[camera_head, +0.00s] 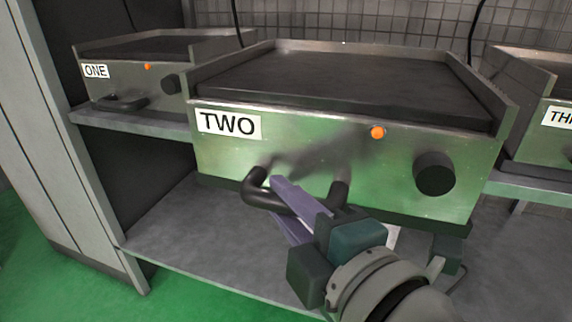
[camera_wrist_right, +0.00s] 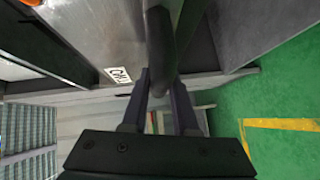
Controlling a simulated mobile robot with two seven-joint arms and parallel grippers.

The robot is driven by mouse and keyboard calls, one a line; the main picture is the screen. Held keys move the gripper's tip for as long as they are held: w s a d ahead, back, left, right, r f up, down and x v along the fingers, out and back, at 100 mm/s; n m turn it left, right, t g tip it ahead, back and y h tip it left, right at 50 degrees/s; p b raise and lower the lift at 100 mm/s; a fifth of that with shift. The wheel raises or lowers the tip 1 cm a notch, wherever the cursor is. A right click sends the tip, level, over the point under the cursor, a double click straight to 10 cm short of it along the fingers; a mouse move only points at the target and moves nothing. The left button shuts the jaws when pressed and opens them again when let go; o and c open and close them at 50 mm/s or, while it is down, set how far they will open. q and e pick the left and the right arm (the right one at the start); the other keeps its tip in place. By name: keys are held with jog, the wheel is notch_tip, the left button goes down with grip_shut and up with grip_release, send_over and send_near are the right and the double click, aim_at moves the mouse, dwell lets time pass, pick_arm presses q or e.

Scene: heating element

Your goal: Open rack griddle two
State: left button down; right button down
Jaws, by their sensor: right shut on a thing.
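The griddle labelled TWO (camera_head: 300,150) stands in the middle of the head view, with a flat dark cooking plate (camera_head: 340,78) on top. Its black handle (camera_head: 340,192) is on the lower front, left of the dark knob (camera_head: 434,173). My right gripper (camera_head: 280,196) is shut on the handle, one purple finger above the bar and one below. In the right wrist view the handle (camera_wrist_right: 160,45) runs between the two fingers (camera_wrist_right: 160,92). The rack under the griddle looks flush with its body; I cannot tell a gap. My left gripper is not in view.
Griddle ONE (camera_head: 130,80) stands at the left and griddle THREE (camera_head: 555,120) at the right edge. A grey shelf (camera_head: 165,235) lies below, mostly bare. A cabinet side panel (camera_head: 60,130) bounds the left. Green floor (camera_head: 60,270) is open in front.

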jog(key=shift+w+d, duration=0.1)
jog(key=shift+w, duration=0.15)
jog(key=c, duration=0.7)
grip_release()
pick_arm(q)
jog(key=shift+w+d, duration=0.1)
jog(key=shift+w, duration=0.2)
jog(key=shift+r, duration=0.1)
pick_arm(e)
jog(key=shift+s+d+r, duration=0.1)
jog(key=shift+s+d, duration=0.1)
jog(key=shift+s, duration=0.15)
pick_arm(q)
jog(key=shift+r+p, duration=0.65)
jog(key=shift+p, duration=0.05)
pick_arm(e)
jog(key=v, duration=0.9)
